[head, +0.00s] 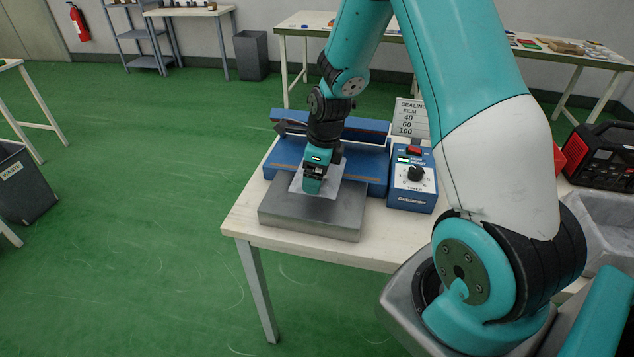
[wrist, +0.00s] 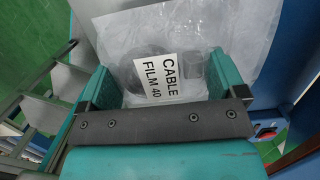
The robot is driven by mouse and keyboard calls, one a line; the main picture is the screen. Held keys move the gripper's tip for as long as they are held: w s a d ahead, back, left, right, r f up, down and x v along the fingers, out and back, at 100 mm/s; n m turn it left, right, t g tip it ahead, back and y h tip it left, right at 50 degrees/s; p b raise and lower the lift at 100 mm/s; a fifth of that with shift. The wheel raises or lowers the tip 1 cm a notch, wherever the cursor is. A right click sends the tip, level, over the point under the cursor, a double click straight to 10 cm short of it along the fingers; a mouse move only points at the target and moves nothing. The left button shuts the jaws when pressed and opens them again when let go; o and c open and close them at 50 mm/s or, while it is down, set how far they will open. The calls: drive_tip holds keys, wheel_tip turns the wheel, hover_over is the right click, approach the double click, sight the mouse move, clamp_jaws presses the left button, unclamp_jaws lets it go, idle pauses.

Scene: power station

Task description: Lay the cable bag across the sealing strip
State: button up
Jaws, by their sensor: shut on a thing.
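My gripper (head: 314,184) is shut on the cable bag (head: 328,188), a clear film bag. In the wrist view the cable bag (wrist: 205,45) lies between the fingers, with a label reading "CABLE FILM 40" and a dark coil inside. In the head view the bag is at the front of the blue sealer (head: 365,168), above a grey metal block (head: 312,215). I cannot tell whether it touches the block. The sealing strip (head: 291,167) seems to run along the sealer's base, partly hidden by my arm. The sealer's blue upper arm appears raised behind my wrist.
A control box (head: 410,192) with a dial and red switch stands right of the sealer. A sign (head: 410,115) behind it reads "SEALING FILM 40 60 100". A black and red machine (head: 603,155) is at far right. The white table's (head: 245,215) left front corner is bare.

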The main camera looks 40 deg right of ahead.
drive_tip(key=shift+f, duration=1.7)
drive_tip(key=shift+f, duration=0.15)
drive_tip(key=o, duration=0.6)
drive_tip(key=shift+o, duration=0.2)
